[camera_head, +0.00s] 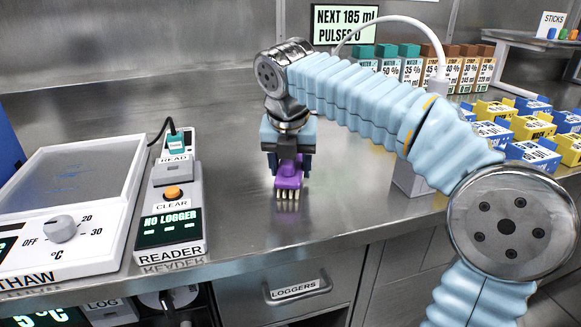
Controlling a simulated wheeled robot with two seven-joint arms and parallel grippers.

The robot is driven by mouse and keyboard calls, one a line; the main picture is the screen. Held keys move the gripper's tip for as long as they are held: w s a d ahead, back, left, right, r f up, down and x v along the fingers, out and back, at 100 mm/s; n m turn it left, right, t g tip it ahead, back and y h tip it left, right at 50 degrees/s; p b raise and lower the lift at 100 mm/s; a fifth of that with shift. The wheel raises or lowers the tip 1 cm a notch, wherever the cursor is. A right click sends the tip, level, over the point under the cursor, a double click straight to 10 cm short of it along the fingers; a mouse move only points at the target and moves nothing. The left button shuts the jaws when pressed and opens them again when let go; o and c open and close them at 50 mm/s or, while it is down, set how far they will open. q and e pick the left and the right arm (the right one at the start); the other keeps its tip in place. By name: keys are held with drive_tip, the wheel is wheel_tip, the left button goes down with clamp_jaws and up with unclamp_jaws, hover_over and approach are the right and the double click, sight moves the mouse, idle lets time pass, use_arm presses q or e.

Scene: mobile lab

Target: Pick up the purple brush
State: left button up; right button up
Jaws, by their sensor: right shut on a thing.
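The purple brush (288,181) is upright on the steel counter or just above it, near the front edge in the head view, with its pale bristles pointing down. My right gripper (287,165) comes down from above and is shut on the upper part of the brush. The jaws hide the top of the brush. I cannot tell whether the bristles touch the counter. My left gripper is not in view.
Left of the brush stand a reader box (167,238) with an orange button and a white thaw plate (75,190). Blue and yellow boxes (530,128) fill the right side. Labelled cartons (411,68) stand behind my right arm. The counter between reader and brush is clear.

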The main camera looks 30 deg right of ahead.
drive_tip(key=v, duration=0.2)
drive_tip(key=p+v, duration=0.1)
drive_tip(key=v, duration=0.1)
drive_tip(key=shift+w+d+r, duration=0.1)
drive_tip(key=shift+d, duration=0.15)
drive_tip(key=s+r, duration=0.3)
drive_tip(key=s+r+p, duration=0.1)
drive_tip(key=r, duration=0.1)
drive_tip(key=shift+s+a+r, duration=0.2)
drive_tip(key=shift+s+a, duration=0.05)
drive_tip(key=shift+a, duration=0.15)
drive_tip(key=s+a+r, duration=0.1)
drive_tip(key=s+r, duration=0.2)
drive_tip(key=s, duration=0.5)
drive_tip(key=shift+s+a, duration=0.25)
drive_tip(key=shift+s, duration=0.05)
